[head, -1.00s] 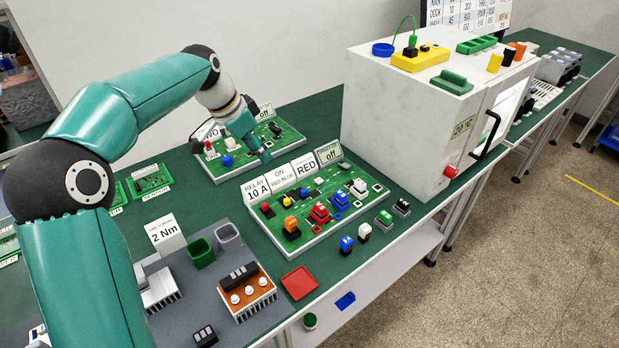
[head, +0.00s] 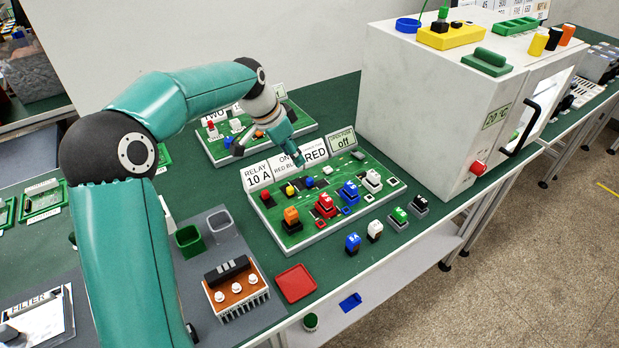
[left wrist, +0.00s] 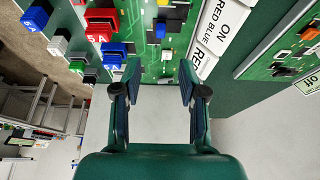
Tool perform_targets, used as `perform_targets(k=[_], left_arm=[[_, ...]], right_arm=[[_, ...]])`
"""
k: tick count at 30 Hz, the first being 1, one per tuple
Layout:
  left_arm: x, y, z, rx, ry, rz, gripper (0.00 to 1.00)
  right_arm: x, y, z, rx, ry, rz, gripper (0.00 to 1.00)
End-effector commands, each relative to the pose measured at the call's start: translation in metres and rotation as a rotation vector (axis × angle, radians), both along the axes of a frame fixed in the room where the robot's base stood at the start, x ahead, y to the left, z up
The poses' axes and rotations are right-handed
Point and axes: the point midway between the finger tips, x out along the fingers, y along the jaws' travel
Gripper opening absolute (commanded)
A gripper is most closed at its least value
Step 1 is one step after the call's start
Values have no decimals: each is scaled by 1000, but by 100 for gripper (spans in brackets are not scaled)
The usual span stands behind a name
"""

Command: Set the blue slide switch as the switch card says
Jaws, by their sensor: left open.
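A small blue knob (head: 310,183), likely the blue slide switch, is on the front green board (head: 345,214), beside a yellow knob (head: 290,190) and a red knob (head: 267,201). In the left wrist view a blue knob (left wrist: 160,31) shows near the top. The switch card (head: 287,166) reads ON, RED BLUE and stands at the board's back edge. My left gripper (head: 299,160) is open and empty, near the cards and above the board's back edge. In its wrist view the fingers (left wrist: 152,88) are apart with nothing between them. The knob's exact slide position is too small to read.
Other cards stand beside it, RELAY 10 A (head: 257,177) and RED (head: 316,153). Tall red (head: 326,206) and blue (head: 348,193) blocks rise from the board. A white oven (head: 420,110) stands to the right. A second board (head: 215,152) lies behind.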

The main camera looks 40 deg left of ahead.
Motion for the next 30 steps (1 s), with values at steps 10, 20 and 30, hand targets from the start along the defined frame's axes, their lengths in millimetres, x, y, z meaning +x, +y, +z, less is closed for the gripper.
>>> perform_targets(k=[10, 20, 30], left_arm=[[25, -10, -70, -2, 5, 1, 42], [38, -15, -104, 0, 1, 3, 42], [39, -15, -106, 1, 0, 4, 40]], right_arm=[[0, 0, 9, 0, 0, 0, 40], [0, 0, 14, 0, 0, 0, 40], [0, 0, 13, 0, 0, 0, 40]])
